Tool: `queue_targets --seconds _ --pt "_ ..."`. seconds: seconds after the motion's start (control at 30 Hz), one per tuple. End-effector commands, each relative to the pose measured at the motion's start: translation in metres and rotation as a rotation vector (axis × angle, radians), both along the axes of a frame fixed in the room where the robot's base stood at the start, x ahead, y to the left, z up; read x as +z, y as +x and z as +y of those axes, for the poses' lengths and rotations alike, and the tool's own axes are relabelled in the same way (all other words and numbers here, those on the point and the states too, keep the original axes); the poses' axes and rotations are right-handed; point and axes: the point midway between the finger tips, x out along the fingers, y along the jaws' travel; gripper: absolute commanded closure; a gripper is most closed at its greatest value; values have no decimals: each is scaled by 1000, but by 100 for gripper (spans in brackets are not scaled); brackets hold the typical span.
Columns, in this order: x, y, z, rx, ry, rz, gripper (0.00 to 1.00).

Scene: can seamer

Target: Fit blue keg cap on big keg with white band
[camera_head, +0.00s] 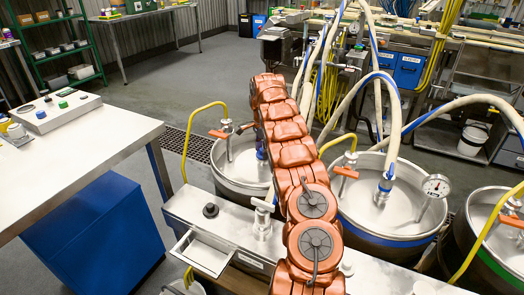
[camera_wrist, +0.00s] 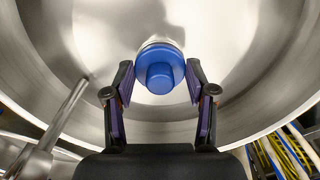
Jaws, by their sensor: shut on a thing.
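The blue keg cap (camera_wrist: 161,72) is between the fingertips of my gripper (camera_wrist: 160,75) in the wrist view. It sits in line with a pale round neck just behind it on the steel top of a big keg (camera_wrist: 232,75); I cannot tell whether it is seated. In the head view my orange arm reaches over the left big keg (camera_head: 230,168), and a small blue patch shows beside the arm there. My gripper is mostly hidden behind the arm in that view. I cannot make out a white band on this keg.
A keg with a blue band (camera_head: 385,238) stands right of my arm, and a green-banded keg (camera_head: 495,258) further right. Hoses and yellow pipes rise around them. A steel bench (camera_head: 190,207) lies in front. A white table (camera_head: 85,135) with a control box (camera_head: 58,110) is left.

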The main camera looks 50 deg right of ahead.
Motion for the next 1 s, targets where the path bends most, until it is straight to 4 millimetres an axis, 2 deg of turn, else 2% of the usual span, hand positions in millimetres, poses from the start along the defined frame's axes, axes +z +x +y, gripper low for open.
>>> queue_targets --seconds 0.33,0.37,0.6,1.0 --pt "-3 0 0 1 0 1 68" --pt "-3 0 0 0 0 1 42" --pt "-3 0 0 0 0 0 19" --pt "-1 0 -1 0 0 -1 19"
